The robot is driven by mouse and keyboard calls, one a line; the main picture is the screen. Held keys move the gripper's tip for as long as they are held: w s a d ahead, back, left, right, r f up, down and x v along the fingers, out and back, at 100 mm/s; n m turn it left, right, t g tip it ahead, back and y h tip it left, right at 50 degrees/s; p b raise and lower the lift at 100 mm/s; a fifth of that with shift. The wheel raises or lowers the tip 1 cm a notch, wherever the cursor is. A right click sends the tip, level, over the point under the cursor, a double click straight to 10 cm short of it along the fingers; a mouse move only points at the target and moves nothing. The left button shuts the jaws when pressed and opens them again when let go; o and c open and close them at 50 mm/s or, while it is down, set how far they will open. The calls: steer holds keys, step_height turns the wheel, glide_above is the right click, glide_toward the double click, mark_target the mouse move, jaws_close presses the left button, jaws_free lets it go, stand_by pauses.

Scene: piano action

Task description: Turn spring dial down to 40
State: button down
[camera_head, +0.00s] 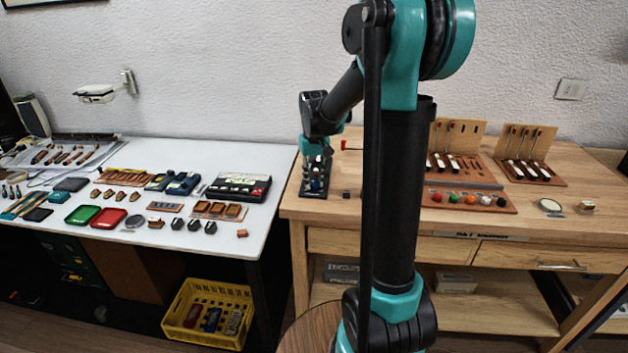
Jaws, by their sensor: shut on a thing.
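A dark upright-long panel (306,191) lies at the left end of the wooden bench, with small knobs on it. My gripper (317,174) points down over this panel and is shut on a small knob there, which looks to be the spring dial. The fingers mostly cover it. A small blue part (315,184) shows just below the fingertips. The dial's scale and its reading are too small to make out.
A red-topped piece (343,145) and a small dark block (346,194) are right of the panel. A board with coloured knobs (470,199) and two wooden action racks stand farther right. The white table (270,213) at left holds trays and parts.

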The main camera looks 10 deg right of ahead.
mark_target(314, 183)
steer(key=n, duration=0.4)
steer(key=shift+n, duration=0.3)
steer(key=n, duration=0.4)
steer(key=shift+n, duration=0.3)
steer(key=n, duration=0.4)
steer(key=shift+n, duration=2.1)
steer(key=c, duration=1.3)
jaws_free()
steer(key=shift+o, duration=0.2)
steer(key=shift+r, duration=0.15)
step_height(314, 183, up, 12)
